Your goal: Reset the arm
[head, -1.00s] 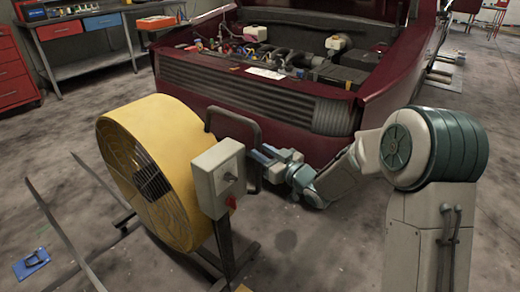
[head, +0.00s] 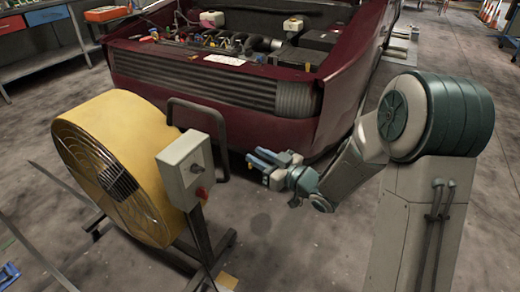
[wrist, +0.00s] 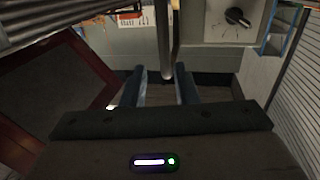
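My gripper (head: 257,163) is in the middle of the head view, just right of the yellow fan's dark handle (head: 197,103), with a gap between them in the picture. My gripper points left toward the fan. In the wrist view, its two fingers (wrist: 161,92) stand apart with nothing held between them. A vertical dark bar shows beyond them. My arm is bent, with its forearm reaching low to the left from the large green joint.
The yellow fan (head: 148,150) carries a grey control box (head: 183,170) with a knob, also in the wrist view (wrist: 237,17). A dark red car (head: 345,80) with its hood open stands behind my gripper. A workbench (head: 50,62) is at back left. Floor below my gripper is clear.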

